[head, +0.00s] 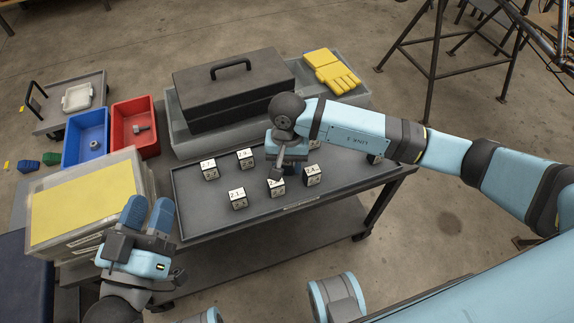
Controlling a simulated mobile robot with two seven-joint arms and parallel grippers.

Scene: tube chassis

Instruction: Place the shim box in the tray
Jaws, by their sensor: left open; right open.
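Several small dark boxes with white, numbered tops stand on the grey cart top (200,222), which has a raised rim like a tray. One shim box (276,190) is right under my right gripper (281,174), partly covered by it, and its number cannot be read. My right gripper is open and points down; I cannot tell whether its fingers touch the box. Other boxes stand at the left (210,171), the back (245,159), the front (239,200) and the right (312,176). My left gripper (148,216) is open and empty, left of the cart top.
A black toolbox (235,85) sits in a grey bin behind the boxes, with yellow gloves (332,72) beside it. Blue (87,138) and red (135,125) bins stand at the left. A yellow-topped clear case (82,203) is near my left gripper. The cart's front strip is clear.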

